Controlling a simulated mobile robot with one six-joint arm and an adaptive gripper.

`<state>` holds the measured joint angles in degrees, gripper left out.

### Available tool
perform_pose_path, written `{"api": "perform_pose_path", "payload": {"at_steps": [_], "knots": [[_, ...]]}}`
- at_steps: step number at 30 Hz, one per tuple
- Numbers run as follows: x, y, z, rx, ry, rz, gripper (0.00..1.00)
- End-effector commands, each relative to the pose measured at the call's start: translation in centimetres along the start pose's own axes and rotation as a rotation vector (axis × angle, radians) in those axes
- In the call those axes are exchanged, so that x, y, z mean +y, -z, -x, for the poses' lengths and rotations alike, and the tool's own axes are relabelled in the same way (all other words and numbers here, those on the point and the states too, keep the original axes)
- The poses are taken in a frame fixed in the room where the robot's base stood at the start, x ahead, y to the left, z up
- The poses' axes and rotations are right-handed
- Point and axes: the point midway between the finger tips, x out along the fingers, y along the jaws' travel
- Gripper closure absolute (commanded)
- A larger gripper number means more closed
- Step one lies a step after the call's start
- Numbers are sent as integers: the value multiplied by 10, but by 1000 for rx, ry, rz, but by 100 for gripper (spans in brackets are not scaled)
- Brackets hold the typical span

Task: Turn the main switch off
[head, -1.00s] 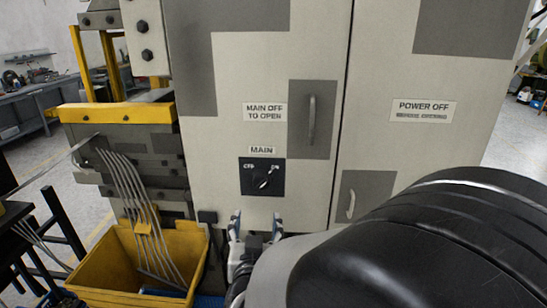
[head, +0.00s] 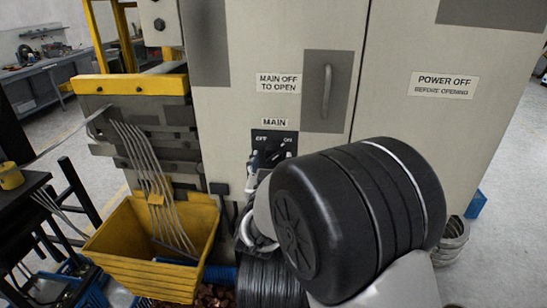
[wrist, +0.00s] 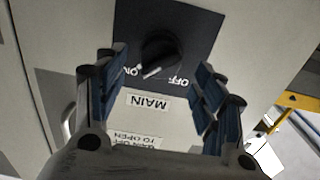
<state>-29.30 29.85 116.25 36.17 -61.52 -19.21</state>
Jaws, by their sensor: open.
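The main switch is a black rotary knob (wrist: 160,52) on a dark plate (wrist: 205,35), seen upside down in the wrist view. Its white mark slants toward the ON label, away from the OFF label (wrist: 178,83). In the head view the plate (head: 286,136) sits below the MAIN sign (head: 274,122), and my arm partly hides the knob. My gripper (wrist: 161,65) is open, with one blue-padded finger on each side of the knob. I cannot tell whether either finger touches it. It shows in the head view (head: 262,170) just in front of the plate.
The grey cabinet door (head: 230,110) has a handle (head: 327,90) above and right of the switch. A yellow bin (head: 150,275) stands at the lower left with several cables running into it. Coiled material lies on the floor beside the cabinet.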

Motion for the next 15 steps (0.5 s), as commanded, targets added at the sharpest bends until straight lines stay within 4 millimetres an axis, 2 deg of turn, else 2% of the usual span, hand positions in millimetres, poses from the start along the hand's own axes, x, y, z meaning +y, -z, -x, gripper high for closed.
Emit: {"api": "perform_pose_path", "payload": {"at_steps": [3,6,15], "knots": [[1,-1,-20,1,-2,0,37],[0,-1,-31,0,-1,0,37],[0,0,-40,0,0,0,37]]}}
